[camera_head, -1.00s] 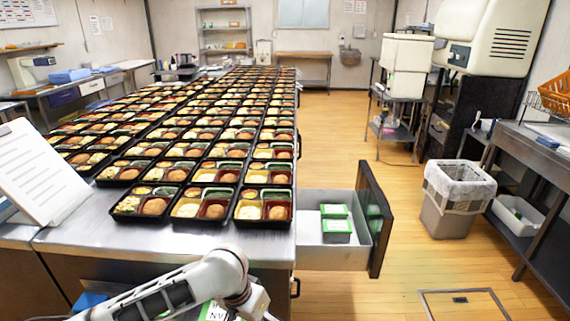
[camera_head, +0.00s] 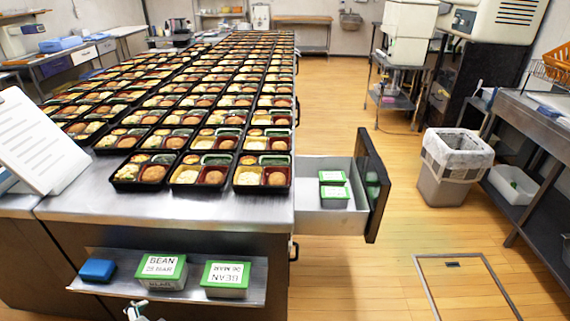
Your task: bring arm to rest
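A small pale piece of my own arm or gripper (camera_head: 140,310) shows at the bottom edge, just below the front shelf. Too little of it is visible to tell which part it is or whether the fingers are open. I see nothing held in it. My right arm and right gripper are out of view.
Rows of filled black bento trays (camera_head: 263,176) cover the steel table (camera_head: 215,210). A drawer (camera_head: 330,222) stands open at its right with green-lidded boxes (camera_head: 334,192) inside. A waste bin (camera_head: 444,190) stands at the right. The floor between is clear. A document board (camera_head: 30,145) leans at the left.

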